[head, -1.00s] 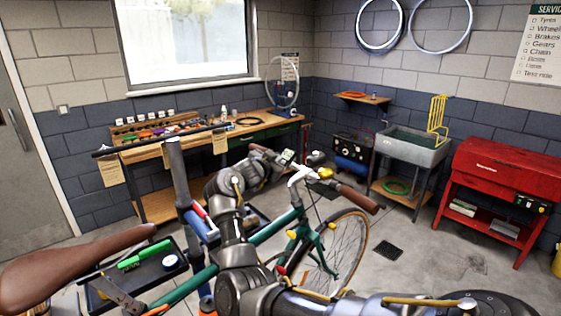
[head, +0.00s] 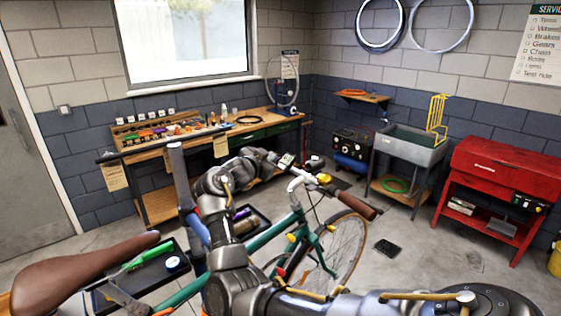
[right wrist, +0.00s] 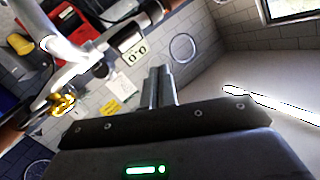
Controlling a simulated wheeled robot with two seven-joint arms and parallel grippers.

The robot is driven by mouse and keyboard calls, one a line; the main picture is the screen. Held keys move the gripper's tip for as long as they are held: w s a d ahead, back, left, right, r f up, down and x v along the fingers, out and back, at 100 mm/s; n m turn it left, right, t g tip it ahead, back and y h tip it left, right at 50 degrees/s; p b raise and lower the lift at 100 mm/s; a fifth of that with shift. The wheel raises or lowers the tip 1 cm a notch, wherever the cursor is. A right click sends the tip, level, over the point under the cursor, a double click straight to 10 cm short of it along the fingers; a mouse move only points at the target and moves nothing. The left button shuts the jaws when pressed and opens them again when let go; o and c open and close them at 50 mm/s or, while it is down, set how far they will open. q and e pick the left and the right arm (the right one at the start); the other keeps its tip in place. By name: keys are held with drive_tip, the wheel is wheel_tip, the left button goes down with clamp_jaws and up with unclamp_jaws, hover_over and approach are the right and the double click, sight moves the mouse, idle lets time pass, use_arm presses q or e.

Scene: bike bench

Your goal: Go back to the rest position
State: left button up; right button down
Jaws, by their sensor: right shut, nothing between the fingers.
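My right arm comes in from the bottom right of the head view and bends up over the bicycle. The green bicycle (head: 268,232) has a brown saddle (head: 85,268) and a brown grip (head: 357,202). My left gripper is not in view.
The bicycle is held near a repair stand post (head: 181,180). A black tray (head: 105,301) with a green tool lies by the saddle. A wooden workbench (head: 160,205) stands along the back wall. A sink (head: 408,148) and red cabinet (head: 500,170) stand right.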

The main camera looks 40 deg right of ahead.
drive_tip(key=shift+a+r+p, duration=0.5)
drive_tip(key=shift+a+r, duration=0.25)
drive_tip(key=shift+r, duration=0.15)
